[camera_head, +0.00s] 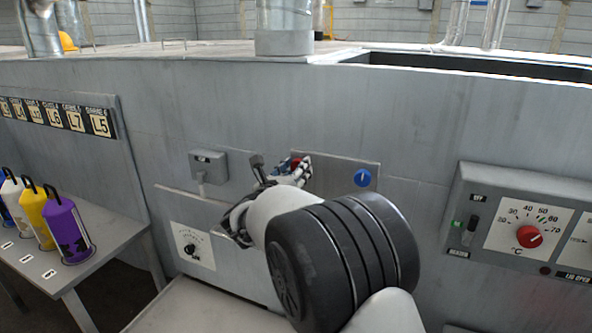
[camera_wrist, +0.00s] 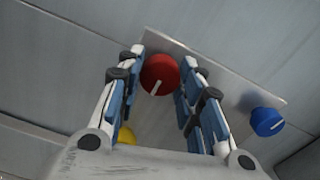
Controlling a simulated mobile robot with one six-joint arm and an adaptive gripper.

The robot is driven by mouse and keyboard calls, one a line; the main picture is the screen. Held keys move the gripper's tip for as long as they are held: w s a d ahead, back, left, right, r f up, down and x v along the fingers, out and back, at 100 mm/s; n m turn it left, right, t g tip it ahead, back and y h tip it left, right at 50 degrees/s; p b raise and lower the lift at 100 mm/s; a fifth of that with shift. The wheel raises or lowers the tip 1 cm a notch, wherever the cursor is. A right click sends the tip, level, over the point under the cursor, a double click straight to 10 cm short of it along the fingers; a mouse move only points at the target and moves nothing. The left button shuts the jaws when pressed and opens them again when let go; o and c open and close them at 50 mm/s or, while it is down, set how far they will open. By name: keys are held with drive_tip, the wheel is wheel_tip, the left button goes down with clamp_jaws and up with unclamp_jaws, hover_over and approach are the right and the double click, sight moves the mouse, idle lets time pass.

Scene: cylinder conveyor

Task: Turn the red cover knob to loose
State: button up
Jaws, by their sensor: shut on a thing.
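The red cover knob (camera_wrist: 159,74) is round with a white pointer line, on a metal plate (camera_wrist: 225,85) fixed to the grey wall. In the wrist view the line runs from near its middle toward the lower left. My gripper (camera_wrist: 161,66) has one finger on each side of the knob and is shut on it. In the head view the red knob (camera_head: 296,162) shows only in part behind my gripper (camera_head: 293,173). I cannot read any loose or tight marking.
A blue knob (camera_head: 363,177) is to the right on the same plate. A yellow round part (camera_wrist: 126,135) shows below the red knob in the wrist view. A heater panel (camera_head: 478,180) is at right; a bench (camera_head: 75,262) with coloured containers is at left.

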drive_tip(key=shift+n, duration=0.3)
drive_tip(key=shift+n+p, duration=7.6)
drive_tip(key=shift+n, duration=9.3)
